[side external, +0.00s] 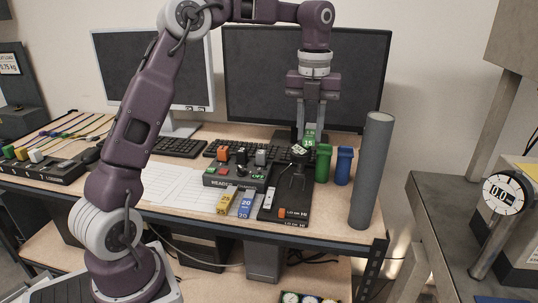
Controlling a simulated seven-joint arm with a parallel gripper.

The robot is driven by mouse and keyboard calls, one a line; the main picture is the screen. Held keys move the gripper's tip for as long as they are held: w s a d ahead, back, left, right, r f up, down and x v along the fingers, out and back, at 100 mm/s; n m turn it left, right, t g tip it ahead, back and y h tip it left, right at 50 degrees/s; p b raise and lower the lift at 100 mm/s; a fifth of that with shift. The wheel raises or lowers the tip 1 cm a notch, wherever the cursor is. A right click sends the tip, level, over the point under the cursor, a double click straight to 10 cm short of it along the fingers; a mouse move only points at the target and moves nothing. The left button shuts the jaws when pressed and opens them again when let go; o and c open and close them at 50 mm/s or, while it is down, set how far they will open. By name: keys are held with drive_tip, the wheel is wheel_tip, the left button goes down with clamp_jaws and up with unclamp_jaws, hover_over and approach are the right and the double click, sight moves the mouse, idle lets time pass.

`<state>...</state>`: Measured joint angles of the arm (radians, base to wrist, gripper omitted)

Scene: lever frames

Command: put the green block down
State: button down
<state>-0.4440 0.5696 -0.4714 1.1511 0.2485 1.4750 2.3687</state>
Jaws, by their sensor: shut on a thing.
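My gripper (311,118) points straight down at the back right of the desk. It is shut on a green block (309,141) with a pale number on its face. The block is held upright between the fingertips, in front of the keyboard's right end in the picture. Just below it is the back part of a black lever panel (297,208). A small light patterned piece (299,150) shows right under the block; I cannot tell whether they touch.
A green container (323,164) and a blue container (343,166) stand right of the block, with a tall grey cylinder (371,172) beyond. A switch box (235,175), yellow block (227,203) and blue block (246,205) lie left. White sheets (175,188) cover the desk further left.

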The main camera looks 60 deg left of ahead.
drive_tip(key=shift+s+d+f+n, duration=0.1)
drive_tip(key=shift+d+f+n, duration=0.05)
drive_tip(key=shift+n, duration=0.4)
drive_tip(key=shift+s+d+f+n, duration=0.1)
drive_tip(key=shift+n, duration=0.45)
wheel_tip(320, 180, down, 3)
drive_tip(key=s+d+n, duration=0.2)
drive_tip(key=n, duration=1)
drive_tip(key=m, duration=1.3)
hover_over(205, 208)
drive_tip(key=f, duration=1.3)
drive_tip(key=shift+w+d+f, duration=0.1)
drive_tip(key=shift+w+d, duration=0.05)
drive_tip(key=shift+d, duration=0.1)
drive_tip(key=shift+a+f+m, duration=0.1)
drive_tip(key=shift+a+m, duration=0.1)
drive_tip(key=shift+m, duration=0.2)
drive_tip(key=shift+a+f, duration=0.1)
drive_tip(key=shift+f, duration=1.5)
